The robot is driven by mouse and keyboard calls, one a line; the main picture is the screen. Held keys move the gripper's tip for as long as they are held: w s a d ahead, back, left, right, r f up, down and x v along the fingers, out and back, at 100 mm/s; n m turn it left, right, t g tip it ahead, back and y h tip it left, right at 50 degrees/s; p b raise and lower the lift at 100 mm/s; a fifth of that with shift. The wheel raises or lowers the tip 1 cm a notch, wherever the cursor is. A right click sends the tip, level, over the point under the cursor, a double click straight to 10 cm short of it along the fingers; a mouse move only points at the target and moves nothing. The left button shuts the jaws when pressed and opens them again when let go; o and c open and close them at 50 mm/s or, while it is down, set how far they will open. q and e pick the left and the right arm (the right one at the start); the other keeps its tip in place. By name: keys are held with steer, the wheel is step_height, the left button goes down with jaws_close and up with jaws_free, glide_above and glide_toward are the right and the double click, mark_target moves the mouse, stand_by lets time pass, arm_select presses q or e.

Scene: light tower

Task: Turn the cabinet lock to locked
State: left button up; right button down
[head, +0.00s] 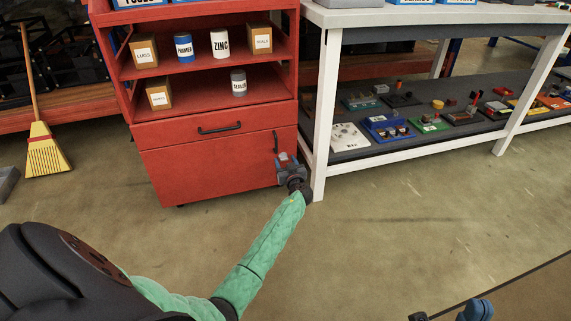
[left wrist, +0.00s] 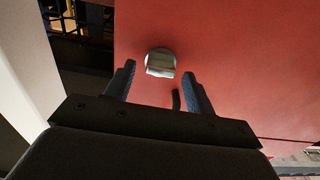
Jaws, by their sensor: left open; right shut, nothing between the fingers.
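The red cabinet (head: 215,168) stands ahead, with a drawer over a lower door. In the left wrist view the cabinet lock (left wrist: 160,62) is a round silver piece with a flat raised turn-piece on the red door. My left gripper (head: 287,160) is at the door's right edge and hides the lock in the head view. In the left wrist view the left gripper (left wrist: 159,72) is open, its fingers on either side of the lock's line; contact cannot be told. My right gripper (head: 478,309) is shut and empty at the bottom edge of the head view, partly cut off.
A dark door handle (head: 276,142) sits just above my left gripper. A white-legged workbench (head: 319,120) stands close on the right, with several parts on its lower shelf. A yellow broom (head: 47,152) leans at left. The floor in front is clear.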

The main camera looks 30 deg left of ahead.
arm_select(q)
steer(key=shift+w+a, duration=0.1)
steer(key=shift+a, duration=0.05)
steer(key=shift+c, duration=0.2)
steer(key=c, duration=0.9)
steer(key=shift+c, duration=0.2)
